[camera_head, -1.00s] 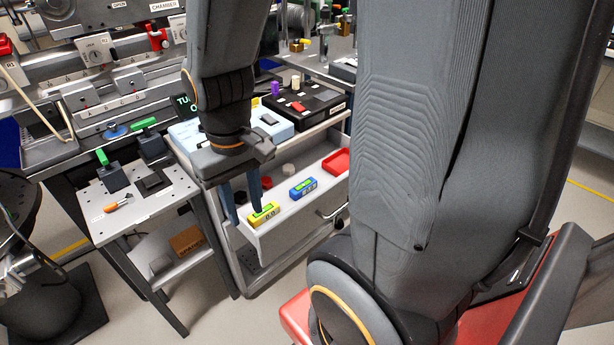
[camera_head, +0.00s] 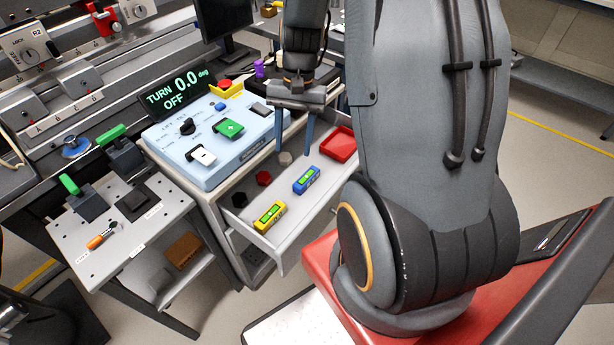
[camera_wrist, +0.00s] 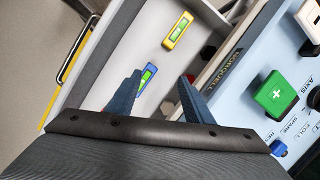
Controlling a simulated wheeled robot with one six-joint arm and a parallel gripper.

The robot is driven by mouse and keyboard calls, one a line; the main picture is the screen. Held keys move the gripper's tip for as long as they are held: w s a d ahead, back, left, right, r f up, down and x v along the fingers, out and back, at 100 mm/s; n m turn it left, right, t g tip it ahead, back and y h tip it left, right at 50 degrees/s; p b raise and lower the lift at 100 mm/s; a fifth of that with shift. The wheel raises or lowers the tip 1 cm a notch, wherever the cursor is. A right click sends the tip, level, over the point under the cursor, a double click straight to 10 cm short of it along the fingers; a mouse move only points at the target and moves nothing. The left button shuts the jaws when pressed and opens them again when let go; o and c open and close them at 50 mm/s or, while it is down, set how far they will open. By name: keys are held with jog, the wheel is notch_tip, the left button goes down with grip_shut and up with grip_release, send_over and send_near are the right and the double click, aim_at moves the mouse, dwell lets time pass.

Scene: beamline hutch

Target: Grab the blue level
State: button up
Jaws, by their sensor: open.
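The blue level (camera_head: 306,180) lies in the open white drawer, its green vial face up. In the wrist view the blue level (camera_wrist: 148,76) shows between the fingers, close to the left one, which partly covers its edge. My gripper (camera_head: 293,153) is open and empty above the drawer, with its fingers pointing down. In the wrist view my gripper (camera_wrist: 160,80) has its two blue fingers spread apart. A yellow level (camera_head: 269,216) lies in the same drawer, nearer its front corner; it also shows in the wrist view (camera_wrist: 178,30).
The drawer (camera_head: 296,222) also holds a red tray (camera_head: 339,146), a dark red piece (camera_head: 263,178) and a black piece (camera_head: 240,199). A light blue control box (camera_head: 215,150) stands above the drawer's back edge. A small side table (camera_head: 120,225) is at the left.

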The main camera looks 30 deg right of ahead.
aim_at(308, 176)
jog(key=d+f+m, duration=0.1)
jog(key=d+f, duration=0.1)
jog(key=d+f+m+y+p, duration=0.1)
jog(key=d+f+m, duration=0.1)
jog(key=d+f, duration=0.1)
jog(key=w+d+f+m+y, duration=0.1)
jog(key=d+f+m, duration=0.1)
jog(key=shift+w+d+f+p, duration=0.1)
jog(key=shift+d+f+p, duration=0.1)
jog(key=shift+f+p, duration=0.1)
jog(key=shift+d+f+m, duration=0.1)
jog(key=shift+f+m, duration=0.15)
jog(key=shift+m, duration=0.05)
jog(key=shift+x, duration=1.15)
jog(key=p+x, duration=0.1)
jog(key=x, duration=0.3)
jog(key=shift+a+r+p, duration=0.1)
jog(key=shift+a+p, duration=0.1)
jog(key=shift+p, duration=0.2)
jog(key=shift+a+f, duration=0.2)
jog(key=shift+f, duration=0.45)
jog(key=shift+f, duration=0.25)
grip_shut()
